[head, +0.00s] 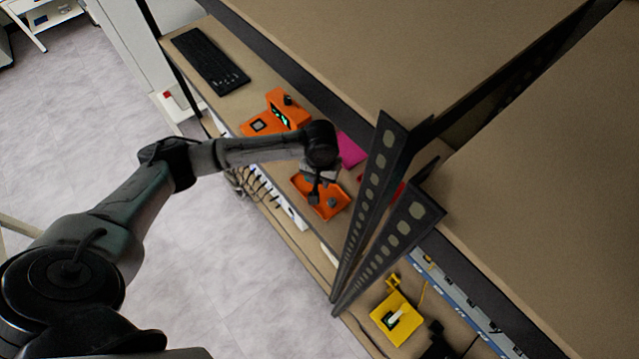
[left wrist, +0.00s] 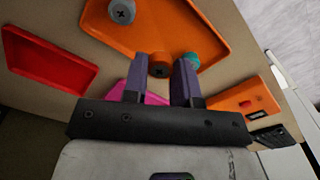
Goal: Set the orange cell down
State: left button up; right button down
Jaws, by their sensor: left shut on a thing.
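My left gripper (head: 316,190) hangs over the orange tray (head: 301,181) on the bench in the head view. In the left wrist view the left gripper (left wrist: 160,66) is shut on the orange cell (left wrist: 159,59), a small round piece with a darker end between the fingertips. The orange tray (left wrist: 215,28) lies just beyond the fingertips; I cannot tell whether the cell touches it. A grey cell (left wrist: 122,11) is in the tray and also shows in the head view (head: 332,202). A teal cell (left wrist: 192,58) shows beside the right-hand finger. My right gripper is out of view.
A magenta tray (head: 351,151) and a red tray (left wrist: 48,62) lie near the orange one. An orange device with a screen (head: 278,114) and a black keyboard (head: 210,62) are farther along the bench. Perforated dark brackets (head: 372,195) and an upper shelf (head: 390,50) stand close by.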

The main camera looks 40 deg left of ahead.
aim_at(320, 191)
pick_arm(q)
jog(key=shift+s+a+f, duration=0.1)
jog(key=shift+f, duration=2)
jog(key=o, duration=0.7)
jog(key=shift+f, duration=0.1)
jog(key=shift+o, duration=0.2)
